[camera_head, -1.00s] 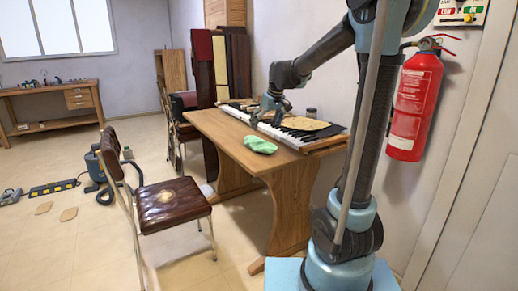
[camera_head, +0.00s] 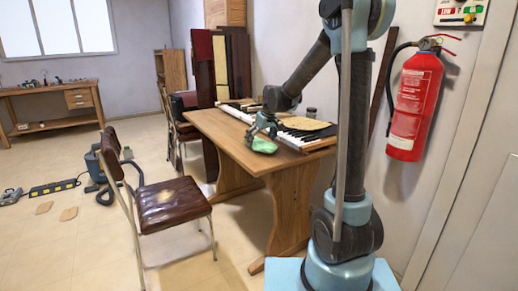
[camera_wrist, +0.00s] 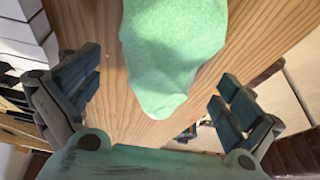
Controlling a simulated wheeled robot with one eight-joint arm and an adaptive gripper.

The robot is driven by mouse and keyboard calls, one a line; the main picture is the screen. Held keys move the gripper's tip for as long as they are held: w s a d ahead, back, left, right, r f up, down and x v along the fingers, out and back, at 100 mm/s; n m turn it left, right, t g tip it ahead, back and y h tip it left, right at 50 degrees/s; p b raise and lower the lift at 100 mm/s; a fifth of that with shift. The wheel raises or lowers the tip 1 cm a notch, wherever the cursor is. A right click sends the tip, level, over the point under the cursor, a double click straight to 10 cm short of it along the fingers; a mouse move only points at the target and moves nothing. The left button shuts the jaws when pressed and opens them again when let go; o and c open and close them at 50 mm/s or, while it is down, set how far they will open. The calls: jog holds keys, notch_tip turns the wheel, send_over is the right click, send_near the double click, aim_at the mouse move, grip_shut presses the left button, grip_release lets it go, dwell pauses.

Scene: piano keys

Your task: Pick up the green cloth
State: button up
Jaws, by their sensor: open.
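The green cloth (camera_head: 264,146) lies crumpled on the wooden table (camera_head: 215,127), near its front edge. In the wrist view the cloth (camera_wrist: 172,50) fills the upper middle, ahead of and between my two open fingers. My gripper (camera_head: 259,133) is open and just above the cloth, partly covering it in the head view. In the wrist view both fingers of my gripper (camera_wrist: 158,92) are spread wide with nothing between the pads but the cloth's near end below or ahead. I cannot tell whether they touch it.
Piano keys (camera_head: 292,137) lie along the table's back, with a tan flat piece (camera_head: 305,124) on them and a small jar (camera_head: 311,112) behind. A brown chair (camera_head: 168,198) stands in front of the table. A red fire extinguisher (camera_head: 414,105) hangs on the right wall.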

aim_at(260, 140)
jog(key=shift+f, duration=0.2)
jog(key=shift+c, duration=0.6)
jog(key=c, duration=1)
jog(key=shift+a+r, duration=0.1)
notch_tip(260, 140, up, 10)
jog(key=shift+f, duration=0.1)
jog(key=shift+o, duration=0.2)
